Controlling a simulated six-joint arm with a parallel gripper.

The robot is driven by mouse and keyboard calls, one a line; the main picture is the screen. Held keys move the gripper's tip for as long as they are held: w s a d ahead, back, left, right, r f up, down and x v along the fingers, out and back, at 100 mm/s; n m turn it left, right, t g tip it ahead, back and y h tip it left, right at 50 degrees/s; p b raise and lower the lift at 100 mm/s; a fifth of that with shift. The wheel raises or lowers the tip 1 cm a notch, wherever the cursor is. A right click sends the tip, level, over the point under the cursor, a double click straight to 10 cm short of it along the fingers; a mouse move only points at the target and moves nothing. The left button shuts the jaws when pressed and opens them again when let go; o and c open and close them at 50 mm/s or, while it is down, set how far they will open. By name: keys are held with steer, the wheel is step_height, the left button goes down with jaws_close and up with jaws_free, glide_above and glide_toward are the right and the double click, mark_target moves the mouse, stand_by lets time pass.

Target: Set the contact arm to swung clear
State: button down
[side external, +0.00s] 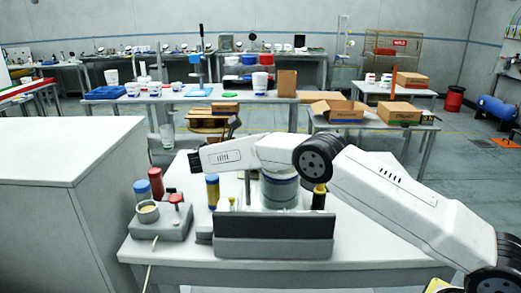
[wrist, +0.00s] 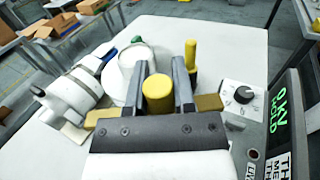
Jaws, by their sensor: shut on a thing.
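In the wrist view my gripper (wrist: 166,78) has its two dark fingers on either side of a round yellow knob (wrist: 158,92), and is shut on it. The knob's lower part is hidden by the gripper's body. I cannot tell from these views which way the contact arm under it is turned. A white round housing (wrist: 137,60) stands just behind the left finger. A slimmer yellow post (wrist: 191,55) stands just beyond the right finger, apart from the knob. In the side external view my arm reaches over the bench, and the fingers cannot be made out.
A dial box (wrist: 242,97) and a display with green characters (wrist: 279,112) stand on the right in the wrist view. In the side external view a dark panel (side external: 275,228) stands at the bench front, with a grey control box (side external: 162,222) to its left. The right bench top is clear.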

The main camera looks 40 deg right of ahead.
steer(key=shift+c, duration=2.2)
jaws_free()
steer(key=shift+d+n+t, duration=0.25)
steer(key=shift+n+t, duration=0.15)
steer(key=shift+t, duration=0.2)
